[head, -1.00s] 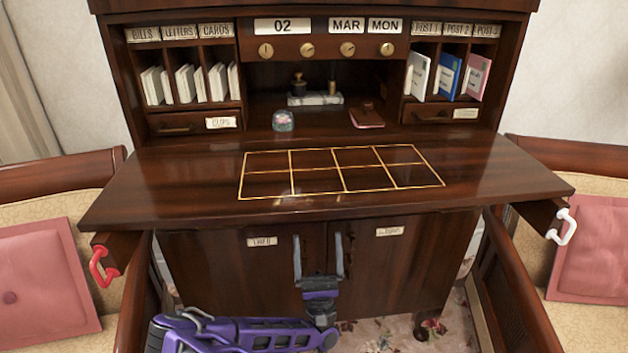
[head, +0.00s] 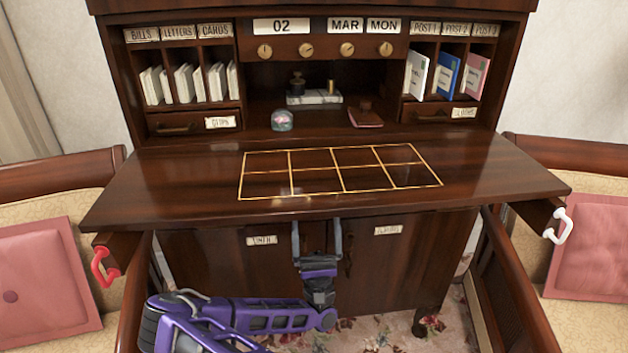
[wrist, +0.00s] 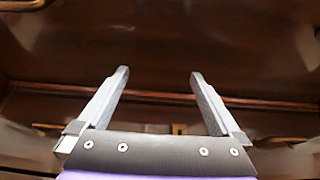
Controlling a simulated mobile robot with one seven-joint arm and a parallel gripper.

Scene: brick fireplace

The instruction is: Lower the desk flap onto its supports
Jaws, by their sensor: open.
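The desk flap (head: 490,180) lies out flat in the head view, a dark wooden panel with a gold-lined grid on it. A support with a red handle (head: 103,267) sticks out under its left end. A support with a white handle (head: 558,226) sticks out under its right end. The flap appears to rest on both, though I cannot see the contact. My gripper (head: 316,228) is open and empty, pointing up just below the flap's front edge. In the wrist view my gripper (wrist: 158,75) shows two parted fingers with dark wood beyond them.
Cabinet doors (head: 220,270) stand below the flap, behind my gripper. A glass dome (head: 282,120) and a pink notebook (head: 366,116) sit behind the flap. Chairs with pink cushions (head: 45,275) flank the desk on both sides.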

